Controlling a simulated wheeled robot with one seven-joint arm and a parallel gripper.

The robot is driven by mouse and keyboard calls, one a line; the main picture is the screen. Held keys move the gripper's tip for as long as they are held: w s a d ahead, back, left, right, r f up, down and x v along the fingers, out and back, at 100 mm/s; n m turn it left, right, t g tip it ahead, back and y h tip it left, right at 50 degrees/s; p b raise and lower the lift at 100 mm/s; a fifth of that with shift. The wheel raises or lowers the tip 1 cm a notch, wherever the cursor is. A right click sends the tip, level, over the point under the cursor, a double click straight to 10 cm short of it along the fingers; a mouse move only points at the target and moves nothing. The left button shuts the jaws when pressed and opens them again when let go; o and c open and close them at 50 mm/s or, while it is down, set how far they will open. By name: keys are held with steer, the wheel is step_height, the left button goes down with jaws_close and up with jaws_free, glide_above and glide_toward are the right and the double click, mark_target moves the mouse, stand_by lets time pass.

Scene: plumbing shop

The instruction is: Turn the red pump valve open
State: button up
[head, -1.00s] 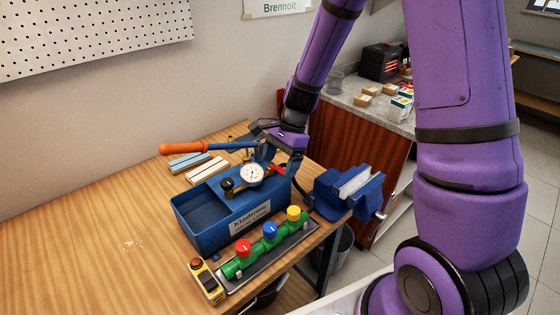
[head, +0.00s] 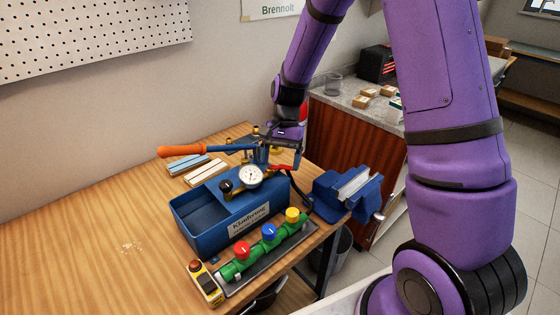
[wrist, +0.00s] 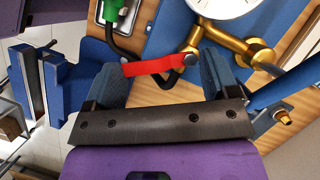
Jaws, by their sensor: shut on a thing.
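The red pump valve lever (head: 284,168) is on the blue test pump (head: 212,217), just right of its white gauge (head: 251,177). In the wrist view the red lever (wrist: 155,66) lies across the space between my two fingers, its right end at a brass fitting (wrist: 196,46). My gripper (head: 281,160) is over the pump's back right, pointing down, shut on the red lever. It fills the lower wrist view (wrist: 161,62), a finger at each end of the lever. In the head view the fingers partly hide the lever.
The pump's blue lever arm with orange handle (head: 182,151) reaches left beside my gripper. A blue vise (head: 347,190) stands close right. A green manifold with red, blue and yellow knobs (head: 254,263) lies in front. The bench's left side is clear.

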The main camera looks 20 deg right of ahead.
steer(key=n, duration=0.2)
steer(key=w+n+h, duration=0.1)
steer(key=n+g, duration=0.1)
steer(key=n, duration=0.1)
steer(key=shift+w+d+n+h, duration=0.15)
steer(key=shift+w+n+h, duration=0.15)
steer(key=shift+h, duration=0.1)
steer(key=n+h, duration=0.1)
steer(key=n, duration=0.2)
steer(key=w+n+h, duration=0.1)
steer(key=n, duration=0.1)
steer(key=shift+w+a+n, duration=0.2)
steer(key=shift+n, duration=0.2)
steer(key=o, duration=0.8)
steer(key=v, duration=1.1)
steer(key=shift+a, duration=0.25)
steer(key=shift+s, duration=0.1)
